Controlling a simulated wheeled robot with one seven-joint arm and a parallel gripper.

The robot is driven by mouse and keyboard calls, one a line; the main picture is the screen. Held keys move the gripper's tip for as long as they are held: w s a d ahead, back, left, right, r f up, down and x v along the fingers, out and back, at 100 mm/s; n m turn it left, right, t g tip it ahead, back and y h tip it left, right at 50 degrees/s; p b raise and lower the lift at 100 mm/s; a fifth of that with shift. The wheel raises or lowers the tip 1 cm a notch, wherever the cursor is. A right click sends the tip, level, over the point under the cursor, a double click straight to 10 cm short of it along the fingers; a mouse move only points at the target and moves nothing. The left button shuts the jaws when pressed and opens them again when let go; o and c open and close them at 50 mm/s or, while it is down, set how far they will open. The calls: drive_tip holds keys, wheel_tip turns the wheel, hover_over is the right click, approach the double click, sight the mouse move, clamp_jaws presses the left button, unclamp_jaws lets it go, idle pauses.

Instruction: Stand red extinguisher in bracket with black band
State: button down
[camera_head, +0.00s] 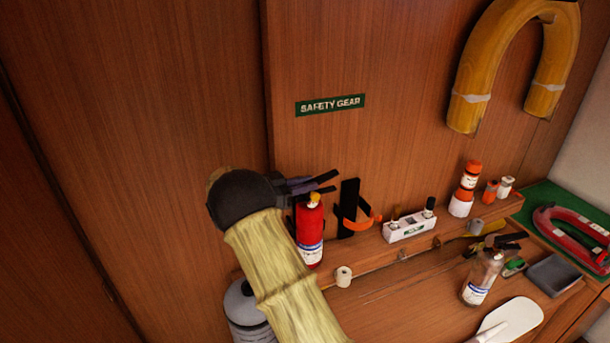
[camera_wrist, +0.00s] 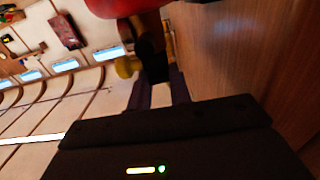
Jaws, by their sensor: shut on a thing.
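The red extinguisher (camera_head: 310,232), with a white label and a yellow top, hangs upright just left of the bracket. My gripper (camera_head: 322,183) is shut on its top end. The wrist view shows the red body (camera_wrist: 125,6) at the upper edge and the dark valve between my fingers (camera_wrist: 160,88). The bracket (camera_head: 349,205) is a black upright plate on the wooden wall with an orange band (camera_head: 362,224) curving out in front. No black band shows on it. The extinguisher is apart from the bracket. Its base is near the shelf; I cannot tell whether it touches.
A white roll (camera_head: 344,276) stands below the bracket. A white holder (camera_head: 409,227) and an orange-and-white bottle (camera_head: 465,189) are on the ledge to the right. A clear bottle (camera_head: 481,277) stands on the bench. A grey canister (camera_head: 244,308) is at lower left.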

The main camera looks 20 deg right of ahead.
drive_tip(key=shift+r, duration=0.1)
drive_tip(key=c, duration=1.6)
unclamp_jaws()
drive_tip(key=shift+f, duration=0.2)
drive_tip(key=o, duration=0.3)
drive_tip(key=shift+s, duration=0.15)
drive_tip(key=shift+a+r, duration=0.1)
drive_tip(key=shift+r, duration=0.05)
drive_tip(key=shift+a+b, duration=3.05)
drive_tip(key=shift+a, duration=2.85)
